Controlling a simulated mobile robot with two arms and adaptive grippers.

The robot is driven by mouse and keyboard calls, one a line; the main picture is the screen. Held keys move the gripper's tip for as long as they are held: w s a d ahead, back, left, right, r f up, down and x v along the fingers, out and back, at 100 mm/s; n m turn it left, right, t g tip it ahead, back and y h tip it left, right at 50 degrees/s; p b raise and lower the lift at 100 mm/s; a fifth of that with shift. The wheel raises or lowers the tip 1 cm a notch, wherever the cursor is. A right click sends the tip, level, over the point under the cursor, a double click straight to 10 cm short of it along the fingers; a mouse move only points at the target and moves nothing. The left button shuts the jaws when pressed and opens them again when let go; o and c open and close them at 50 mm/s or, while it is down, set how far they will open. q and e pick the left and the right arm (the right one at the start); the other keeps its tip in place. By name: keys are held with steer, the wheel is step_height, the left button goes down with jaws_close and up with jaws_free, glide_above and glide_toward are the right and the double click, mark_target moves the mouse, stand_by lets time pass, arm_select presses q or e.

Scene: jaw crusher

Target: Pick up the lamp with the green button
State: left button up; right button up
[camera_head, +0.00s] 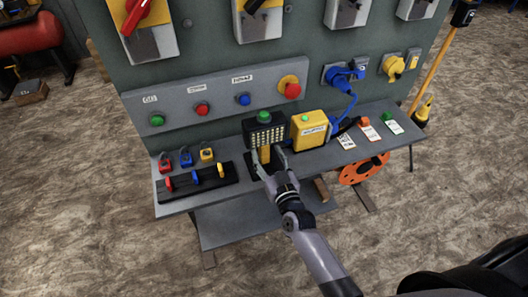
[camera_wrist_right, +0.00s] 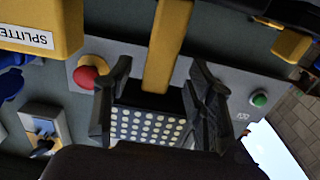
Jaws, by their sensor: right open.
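The lamp (camera_head: 264,132) stands on the shelf of the grey panel stand. It has a black head with a grid of pale LEDs, a green button on top and a yellow handle below. My right gripper (camera_head: 268,158) is open at the lamp's handle, with a finger on each side. In the right wrist view, the yellow handle (camera_wrist_right: 165,45) runs between the two spread fingers (camera_wrist_right: 160,75), and the LED face (camera_wrist_right: 147,125) lies between them too. I cannot tell whether the fingers touch it. My left gripper is not in view.
A yellow splitter box (camera_head: 310,130) stands close to the right of the lamp. Tags (camera_head: 370,132) lie on the right of the shelf (camera_head: 330,158). Panel buttons (camera_head: 202,108) are behind.

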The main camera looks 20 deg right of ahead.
mark_target(266, 149)
steer(key=w, duration=0.4)
steer(key=shift+r, duration=0.1)
steer(key=shift+c, duration=0.5)
jaws_close()
stand_by(0.4)
steer(key=shift+w+r, duration=0.1)
steer(key=shift+r, duration=0.05)
